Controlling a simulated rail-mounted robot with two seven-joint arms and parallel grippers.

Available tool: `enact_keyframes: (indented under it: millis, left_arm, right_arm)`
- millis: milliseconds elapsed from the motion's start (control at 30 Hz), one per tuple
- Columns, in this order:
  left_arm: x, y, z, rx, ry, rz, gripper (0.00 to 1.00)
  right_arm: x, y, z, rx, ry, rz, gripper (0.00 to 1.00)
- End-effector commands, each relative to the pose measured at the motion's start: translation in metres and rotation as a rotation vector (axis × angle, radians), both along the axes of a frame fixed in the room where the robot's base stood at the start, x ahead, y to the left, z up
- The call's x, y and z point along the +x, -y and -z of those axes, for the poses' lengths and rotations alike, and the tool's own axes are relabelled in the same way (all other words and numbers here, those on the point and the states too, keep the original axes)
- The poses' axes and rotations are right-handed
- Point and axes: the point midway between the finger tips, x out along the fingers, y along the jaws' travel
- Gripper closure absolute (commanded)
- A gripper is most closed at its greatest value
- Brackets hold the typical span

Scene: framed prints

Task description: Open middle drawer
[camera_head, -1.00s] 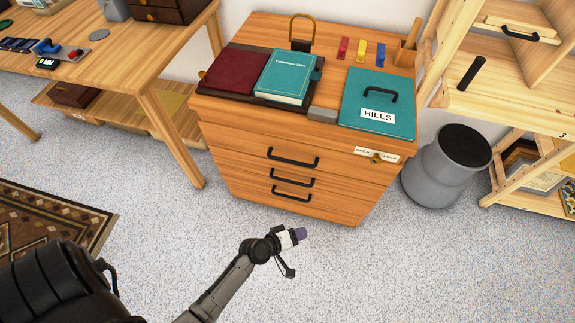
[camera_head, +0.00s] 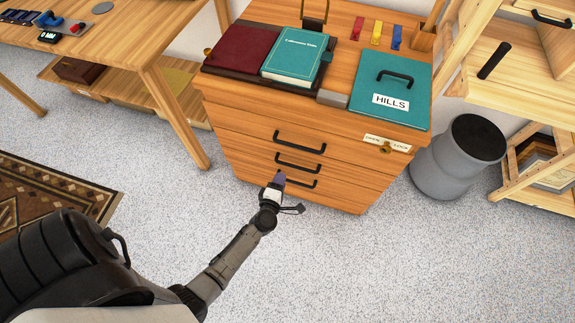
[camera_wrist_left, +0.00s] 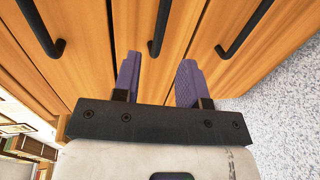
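The wooden cabinet (camera_head: 232,135) has three stacked drawers, all closed, each with a black bar handle. The middle drawer's handle (camera_head: 299,166) lies between the top handle (camera_head: 299,142) and the bottom handle (camera_head: 300,183). My left gripper (camera_head: 279,178) is close in front of the lower drawers, near the left ends of their handles. In the left wrist view, its purple fingers (camera_wrist_left: 158,80) are open and empty, pointing at the drawer fronts. The middle handle (camera_wrist_left: 160,28) lies ahead, roughly in line with the gap between them. I cannot tell whether they touch anything. My right gripper is not in view.
A grey bin (camera_head: 450,165) stands to the right, a wooden table (camera_head: 150,55) to the left. Floor in front is clear.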

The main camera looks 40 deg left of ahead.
Motion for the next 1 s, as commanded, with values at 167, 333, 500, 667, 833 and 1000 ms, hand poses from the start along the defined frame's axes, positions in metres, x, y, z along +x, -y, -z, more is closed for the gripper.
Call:
enact_keyframes:
  millis: [167,333,500,667,833,1000]
  left_arm:
    - [0.031,-0.016,0.009,0.002,0.001,0.001,0.61]
    - [0.053,-0.027,0.014,0.002,0.001,0.001,0.61]
    - [0.068,-0.035,0.017,0.001,0.000,0.001,0.61]
    - [0.075,-0.038,0.018,0.001,0.000,0.001,0.61]
    - [0.077,-0.039,0.018,0.001,-0.002,0.001,0.61]
    - [0.077,-0.039,0.018,0.001,-0.001,0.002,0.61]
  right_arm:
    - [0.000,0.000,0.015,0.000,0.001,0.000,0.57]
    - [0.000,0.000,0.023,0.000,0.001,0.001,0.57]
    - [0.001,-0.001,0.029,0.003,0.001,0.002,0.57]
    - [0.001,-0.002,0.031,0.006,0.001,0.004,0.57]
    - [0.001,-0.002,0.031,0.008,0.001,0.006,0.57]
    - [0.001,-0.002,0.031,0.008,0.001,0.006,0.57]
